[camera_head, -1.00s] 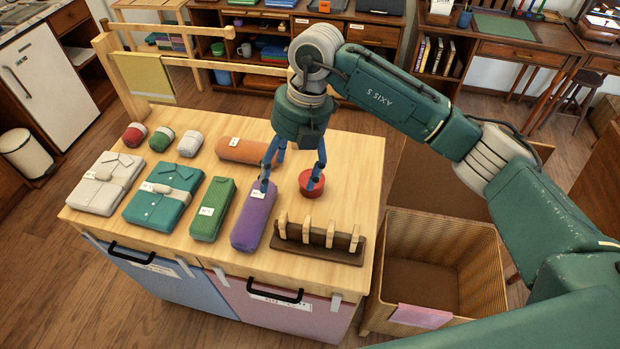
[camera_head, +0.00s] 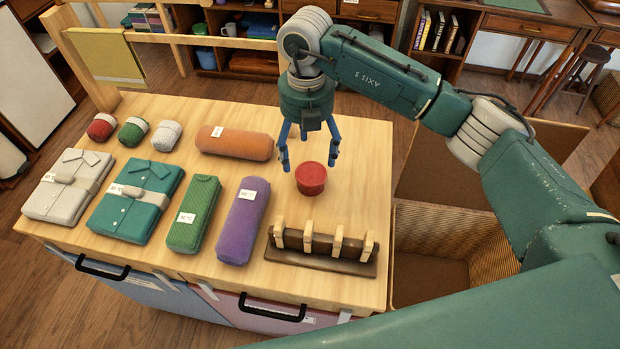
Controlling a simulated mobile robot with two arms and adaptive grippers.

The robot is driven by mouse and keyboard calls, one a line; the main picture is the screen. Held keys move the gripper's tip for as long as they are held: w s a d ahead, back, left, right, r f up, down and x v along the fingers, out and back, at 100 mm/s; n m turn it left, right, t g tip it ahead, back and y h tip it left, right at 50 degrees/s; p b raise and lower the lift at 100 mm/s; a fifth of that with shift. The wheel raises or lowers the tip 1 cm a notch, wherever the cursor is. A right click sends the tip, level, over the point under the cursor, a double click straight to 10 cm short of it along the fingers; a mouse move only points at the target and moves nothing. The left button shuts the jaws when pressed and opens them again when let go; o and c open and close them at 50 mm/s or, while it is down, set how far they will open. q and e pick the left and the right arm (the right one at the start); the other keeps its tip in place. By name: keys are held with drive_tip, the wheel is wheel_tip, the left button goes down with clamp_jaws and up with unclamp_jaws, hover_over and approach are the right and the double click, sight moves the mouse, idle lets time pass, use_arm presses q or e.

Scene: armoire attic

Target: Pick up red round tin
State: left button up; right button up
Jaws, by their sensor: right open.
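The red round tin (camera_head: 311,180) stands upright on the light wooden tabletop (camera_head: 345,204), behind the dark rack with light pegs. My right gripper (camera_head: 309,166) hangs from above with its blue fingers pointing down. It is open and empty. Its fingertips show just behind and above the tin, one to each side. I cannot tell the exact gap between the fingers and the tin. My left gripper is not in view.
An orange roll (camera_head: 235,143), a purple roll (camera_head: 243,220) and a green roll (camera_head: 193,214) lie left of the tin. A peg rack (camera_head: 320,250) stands in front. Folded shirts lie further left. A wicker box (camera_head: 440,235) stands right of the table.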

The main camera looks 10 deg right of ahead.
sight(311, 172)
drive_tip(key=shift+s+f, duration=0.2)
drive_tip(key=shift+f, duration=1.05)
drive_tip(key=f, duration=0.1)
drive_tip(key=f+p, duration=0.1)
drive_tip(key=f, duration=0.1)
drive_tip(key=f+p, duration=0.1)
drive_tip(key=shift+s+d+f, duration=0.15)
drive_tip(key=shift+d, duration=0.25)
drive_tip(key=shift+f, duration=0.5)
drive_tip(key=c, duration=1.1)
